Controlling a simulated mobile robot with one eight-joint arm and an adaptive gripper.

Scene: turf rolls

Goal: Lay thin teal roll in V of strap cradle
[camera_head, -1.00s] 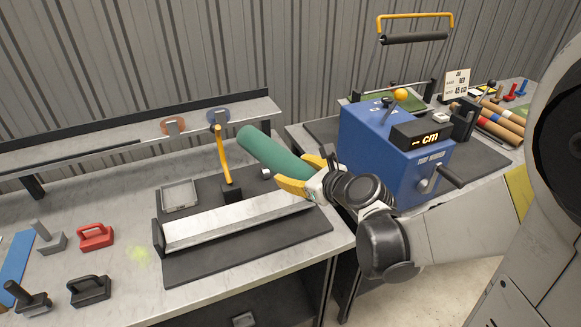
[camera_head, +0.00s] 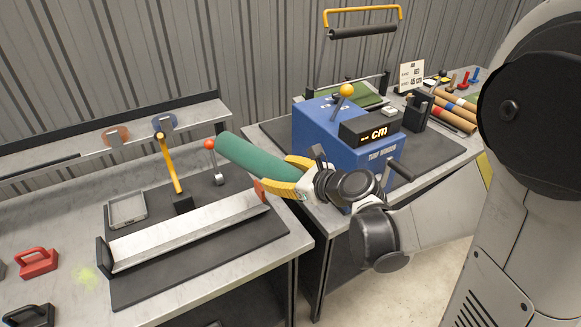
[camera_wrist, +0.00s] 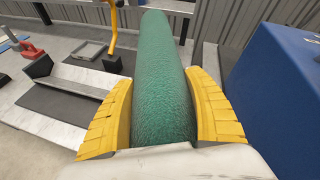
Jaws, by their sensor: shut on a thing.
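The thin teal roll (camera_head: 255,158) is held in my gripper (camera_head: 293,178), gripped near its right end and sloping up to the left. In the wrist view the teal roll (camera_wrist: 160,75) runs away from me between my two yellow fingers (camera_wrist: 160,118), which press on both its sides. The strap cradle is the long pale metal V trough (camera_head: 190,232) on a dark mat, with a black plate at its left end and a reddish piece at its right end. The trough is empty. The roll is above and behind the trough's right end, apart from it.
A yellow-handled lever (camera_head: 168,165) and a red-knobbed lever (camera_head: 214,165) stand behind the trough. A grey tray (camera_head: 127,209) lies at the back left. The blue turf winder (camera_head: 335,140) stands to the right on another bench. A red-handled block (camera_head: 38,262) lies left.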

